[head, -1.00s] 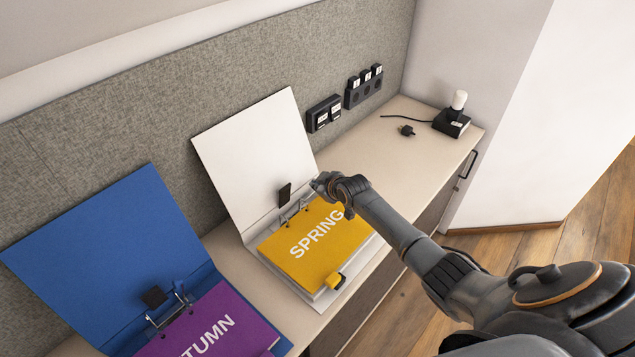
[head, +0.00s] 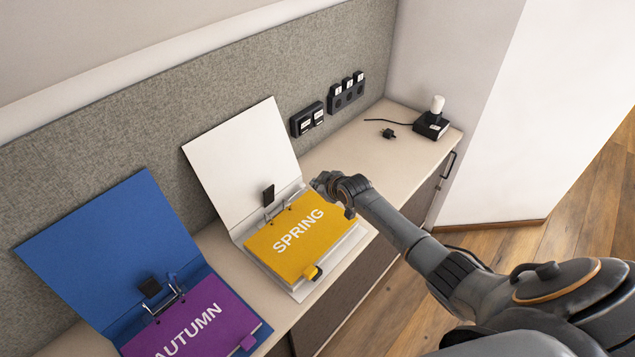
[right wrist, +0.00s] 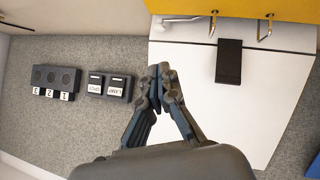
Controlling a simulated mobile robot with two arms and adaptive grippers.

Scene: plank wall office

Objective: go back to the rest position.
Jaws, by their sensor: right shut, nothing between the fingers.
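My right gripper (head: 334,189) is in the head view above the right edge of the white binder, close to the yellow SPRING sheet. In the right wrist view its fingertips (right wrist: 163,82) are together with nothing between them, in front of the white cover. The white binder (head: 243,143) lies open, its cover leaning back against the grey panel. The yellow SPRING sheet (head: 290,250) lies on its rings. My left gripper is in neither view.
A blue binder (head: 110,235) lies open at left with a purple AUTUMN sheet (head: 190,318). A switch box (head: 307,119) and a socket strip (head: 347,93) are on the panel. A plug (head: 388,133) and a black box with a white lamp (head: 431,125) stand at the cabinet's right end.

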